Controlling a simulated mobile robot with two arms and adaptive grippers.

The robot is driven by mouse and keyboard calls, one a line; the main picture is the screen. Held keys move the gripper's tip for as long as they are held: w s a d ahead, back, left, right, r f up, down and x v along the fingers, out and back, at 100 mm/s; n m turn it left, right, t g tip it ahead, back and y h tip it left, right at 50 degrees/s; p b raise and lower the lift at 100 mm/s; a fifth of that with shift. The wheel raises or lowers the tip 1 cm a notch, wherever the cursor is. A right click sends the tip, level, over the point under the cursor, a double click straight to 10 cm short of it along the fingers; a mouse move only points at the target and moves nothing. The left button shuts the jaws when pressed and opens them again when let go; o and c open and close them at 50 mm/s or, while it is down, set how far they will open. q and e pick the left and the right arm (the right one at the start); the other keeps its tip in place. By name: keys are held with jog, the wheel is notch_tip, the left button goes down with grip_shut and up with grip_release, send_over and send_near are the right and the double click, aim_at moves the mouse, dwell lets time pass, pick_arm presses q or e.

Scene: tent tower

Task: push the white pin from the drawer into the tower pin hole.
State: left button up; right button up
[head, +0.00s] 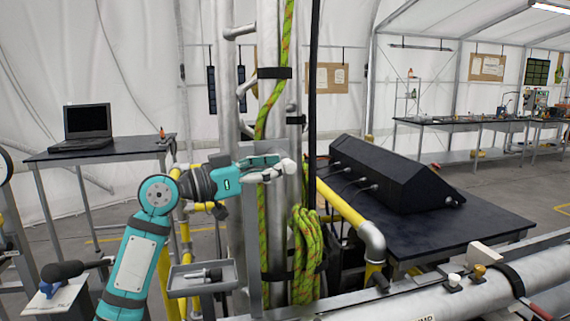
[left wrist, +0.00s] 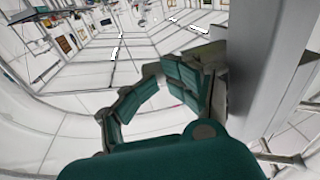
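My left gripper (head: 280,167) reaches in from the left at the metal tower (head: 239,215). The small grey drawer (head: 173,289) below my wrist holds a silver, rod-like piece (head: 203,274). The pin hole is not visible. My right gripper is out of view.
Green rope (head: 304,255) hangs in a coil on the tower. A yellow rail (head: 345,208) runs to the right beside a dark table with a black case (head: 385,175). A laptop table (head: 88,152) stands left. Large pipes (head: 440,299) cross the right foreground.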

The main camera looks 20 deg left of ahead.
pick_arm(q)
jog(key=v, duration=0.6)
jog(key=shift+s+d, duration=0.25)
jog(key=shift+s, duration=0.15)
jog(key=shift+c, duration=0.3)
